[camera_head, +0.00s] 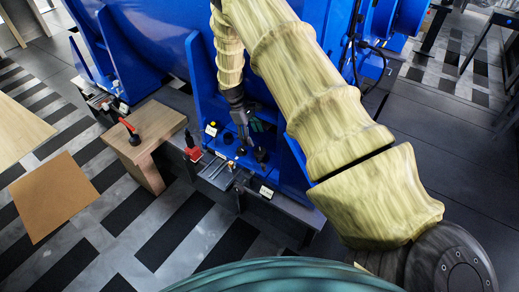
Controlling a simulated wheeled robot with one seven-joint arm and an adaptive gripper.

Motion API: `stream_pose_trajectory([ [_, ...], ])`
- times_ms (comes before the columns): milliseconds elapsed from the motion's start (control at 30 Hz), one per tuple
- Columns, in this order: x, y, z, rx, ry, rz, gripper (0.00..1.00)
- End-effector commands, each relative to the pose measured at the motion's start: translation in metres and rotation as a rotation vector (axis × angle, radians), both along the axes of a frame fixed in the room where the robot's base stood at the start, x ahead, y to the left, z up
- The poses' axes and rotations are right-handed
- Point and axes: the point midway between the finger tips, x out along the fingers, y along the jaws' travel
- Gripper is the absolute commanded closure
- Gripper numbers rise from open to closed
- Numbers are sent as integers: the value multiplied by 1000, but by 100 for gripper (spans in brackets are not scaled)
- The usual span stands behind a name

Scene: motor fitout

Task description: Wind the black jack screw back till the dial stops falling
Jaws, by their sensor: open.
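My gripper (245,140) hangs at the end of my sleeved arm, pointing down over the blue motor foot (222,148). It is open, and I see nothing held in it. A small black upright part (261,155), possibly the black jack screw, stands on the foot just right of and below the fingertips. It looks apart from them, but the view is too small to be sure. A small pale round part (211,129) on the left of the foot may be the dial or a label. I cannot read it.
The big blue motor (150,40) fills the back. A red part (192,146) stands left of the foot. A wooden stand (158,128) carries a red-and-black tool (130,131). A brown board (54,195) lies farther left. The striped floor in front is clear.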

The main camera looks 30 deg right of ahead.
Motion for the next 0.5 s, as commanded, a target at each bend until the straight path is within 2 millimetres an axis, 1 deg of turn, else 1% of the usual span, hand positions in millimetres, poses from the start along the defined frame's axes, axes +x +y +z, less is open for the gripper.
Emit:
stream_pose_trajectory([
  [33,-4,-2,-10,0,4,-1,29],
  [200,-14,-7,-36,0,4,-1,29],
  [400,-22,-12,-59,0,2,0,29],
  [500,-25,-13,-66,0,1,0,29],
])
